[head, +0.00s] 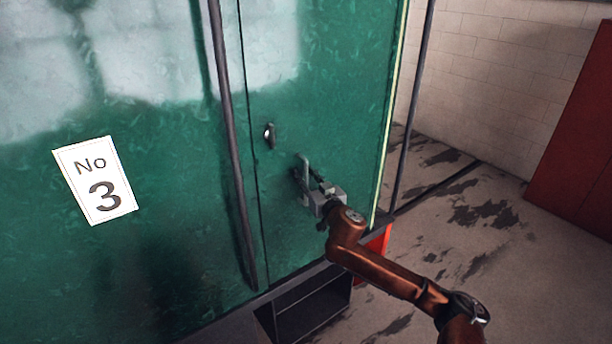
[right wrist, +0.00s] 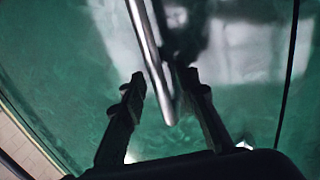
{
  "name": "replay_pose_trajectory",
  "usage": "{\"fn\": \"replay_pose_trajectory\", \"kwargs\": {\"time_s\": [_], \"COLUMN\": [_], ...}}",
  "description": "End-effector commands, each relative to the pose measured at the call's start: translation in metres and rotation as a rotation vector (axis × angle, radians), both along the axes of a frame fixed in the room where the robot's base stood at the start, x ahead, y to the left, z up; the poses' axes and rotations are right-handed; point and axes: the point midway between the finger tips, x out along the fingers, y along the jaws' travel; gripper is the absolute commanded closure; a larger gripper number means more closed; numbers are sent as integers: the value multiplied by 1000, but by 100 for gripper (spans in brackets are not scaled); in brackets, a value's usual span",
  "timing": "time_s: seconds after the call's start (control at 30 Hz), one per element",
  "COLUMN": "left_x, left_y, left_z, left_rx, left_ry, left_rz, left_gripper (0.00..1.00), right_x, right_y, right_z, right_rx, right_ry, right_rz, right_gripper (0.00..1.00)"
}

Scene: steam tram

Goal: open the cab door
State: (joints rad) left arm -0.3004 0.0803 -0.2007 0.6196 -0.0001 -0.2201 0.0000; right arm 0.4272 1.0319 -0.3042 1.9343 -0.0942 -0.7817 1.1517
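The cab door (head: 330,90) is a green panel between a thin dark seam and the pale edge at right; it looks shut. A grey upright bar handle (head: 303,163) sits on its lower middle and also shows in the right wrist view (right wrist: 147,45). My right gripper (head: 308,184) is at the lower part of this handle. In the right wrist view its two dark fingers (right wrist: 164,84) stand apart, one on each side of the bar, with gaps visible. A small metal knob (head: 269,134) is up and left of the handle. My left gripper is not in view.
A dark vertical rail (head: 231,130) runs left of the seam, and another pole (head: 412,110) stands right of the door. A dark step box (head: 305,303) is below. Stained open floor (head: 470,250) lies at right, before a red panel (head: 580,140) and a brick wall (head: 500,70).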

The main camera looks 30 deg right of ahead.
Motion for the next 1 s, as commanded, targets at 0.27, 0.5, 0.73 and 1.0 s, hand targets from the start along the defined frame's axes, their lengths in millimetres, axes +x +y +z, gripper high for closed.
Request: {"fn": "replay_pose_trajectory", "kwargs": {"time_s": [0.27,0.5,0.73,1.0], "left_x": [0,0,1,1], "left_y": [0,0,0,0], "left_z": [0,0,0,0], "left_rx": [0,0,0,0], "left_ry": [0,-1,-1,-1], "left_rz": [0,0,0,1], "left_gripper": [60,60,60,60], "right_x": [0,0,0,0], "right_y": [0,0,0,0], "right_z": [0,0,0,0], "right_rx": [1,1,1,0], "right_ry": [0,0,0,0], "right_rz": [0,0,-1,0], "right_gripper": [85,100,100,100]}}
